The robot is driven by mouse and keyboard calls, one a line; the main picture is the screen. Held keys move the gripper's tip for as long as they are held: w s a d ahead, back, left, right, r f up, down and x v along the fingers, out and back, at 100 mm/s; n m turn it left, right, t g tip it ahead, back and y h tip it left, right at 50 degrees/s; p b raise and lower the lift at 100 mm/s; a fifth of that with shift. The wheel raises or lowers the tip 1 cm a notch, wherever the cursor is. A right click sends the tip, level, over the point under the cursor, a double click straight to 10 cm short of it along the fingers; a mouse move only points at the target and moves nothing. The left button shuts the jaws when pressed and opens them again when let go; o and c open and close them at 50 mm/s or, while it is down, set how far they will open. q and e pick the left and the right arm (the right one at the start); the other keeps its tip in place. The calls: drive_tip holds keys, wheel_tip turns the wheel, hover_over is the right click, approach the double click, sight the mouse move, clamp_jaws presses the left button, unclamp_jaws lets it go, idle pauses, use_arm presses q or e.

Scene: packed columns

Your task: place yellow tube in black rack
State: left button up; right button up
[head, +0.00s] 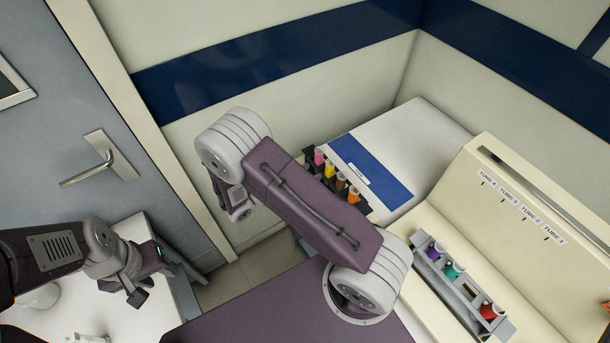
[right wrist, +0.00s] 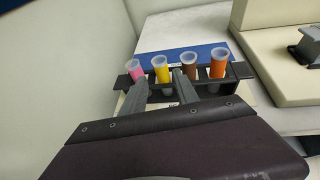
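The yellow tube (head: 330,168) stands upright in the black rack (head: 310,154), between a pink tube (head: 318,156) and a brown tube (head: 341,181). An orange tube (head: 353,194) stands at the rack's other end. In the right wrist view my right gripper (right wrist: 158,80) is open, with one finger on each side of the yellow tube (right wrist: 162,69); I cannot tell whether they touch it. In the head view my right arm hides this gripper and part of the black rack (right wrist: 243,70). My left gripper (head: 165,282) is open and empty over the white table at the left.
A cream machine (head: 520,190) with tube labels stands at the right. A grey rack (head: 445,290) on it holds a purple, a teal and a red tube. A white box with a blue stripe (head: 370,167) stands behind the black rack. Walls close in behind.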

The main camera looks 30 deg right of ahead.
drive_tip(key=s+a+r+m+g+y, duration=0.25)
drive_tip(key=s+m+g+y, duration=0.45)
drive_tip(key=s+m, duration=0.5)
drive_tip(key=w+a+r+m+t+y, duration=0.1)
drive_tip(key=a+r+m+t+y, duration=0.1)
drive_tip(key=a+m+t+y, duration=0.3)
drive_tip(key=m+y, duration=0.1)
drive_tip(key=m, duration=0.3)
drive_tip(key=shift+a+r, duration=0.15)
drive_tip(key=shift+a, duration=0.15)
drive_tip(key=shift+s+d, duration=0.1)
